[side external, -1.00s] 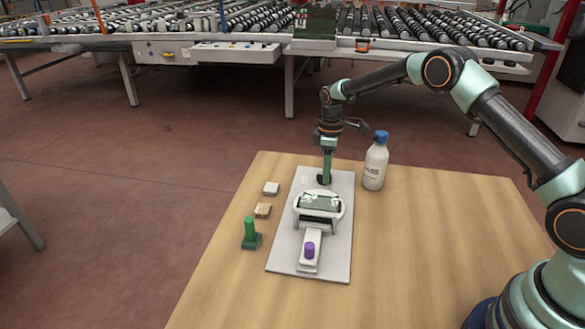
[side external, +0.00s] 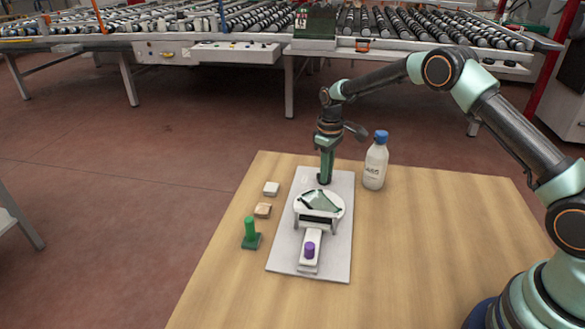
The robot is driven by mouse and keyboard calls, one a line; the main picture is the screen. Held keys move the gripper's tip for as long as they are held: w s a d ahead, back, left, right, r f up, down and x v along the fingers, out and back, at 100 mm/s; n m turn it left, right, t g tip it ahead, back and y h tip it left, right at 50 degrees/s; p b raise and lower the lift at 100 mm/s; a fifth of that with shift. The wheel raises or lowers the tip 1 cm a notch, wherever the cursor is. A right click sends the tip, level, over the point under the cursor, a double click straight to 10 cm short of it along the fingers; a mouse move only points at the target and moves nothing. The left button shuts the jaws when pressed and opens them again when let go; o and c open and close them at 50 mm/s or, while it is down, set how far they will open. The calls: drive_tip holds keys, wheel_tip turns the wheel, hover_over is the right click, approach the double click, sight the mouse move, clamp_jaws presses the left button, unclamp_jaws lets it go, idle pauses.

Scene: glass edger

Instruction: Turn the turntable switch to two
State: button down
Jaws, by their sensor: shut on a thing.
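A light grey board (side external: 284,246) lies on the table. A round white turntable (side external: 336,222) sits mid-board with a dark green-tinted glass piece (side external: 320,201) on top, lying at an angle. The turntable switch (side external: 323,185) is at the board's far end, mostly hidden by my gripper (side external: 325,180). My gripper points straight down and is shut on the switch. Which marking the switch points to cannot be read. A white block with a purple knob (side external: 310,248) stands at the near end of the board.
A white bottle with a blue cap (side external: 375,162) stands close to the right of my gripper. A white block (side external: 271,188), a tan block (side external: 262,210) and a green upright piece (side external: 250,232) stand left of the board. The table's right side (side external: 430,245) is clear.

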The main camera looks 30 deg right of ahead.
drive_tip(key=m, duration=0.6)
drive_tip(key=shift+a+m, duration=0.25)
drive_tip(key=shift+m, duration=0.05)
drive_tip(key=m, duration=0.6)
drive_tip(key=shift+w+a, duration=0.1)
drive_tip(key=shift+r+m, duration=0.1)
drive_tip(key=shift+m, duration=0.3)
drive_tip(key=c, duration=0.8)
unclamp_jaws()
wheel_tip(320, 180, up, 12)
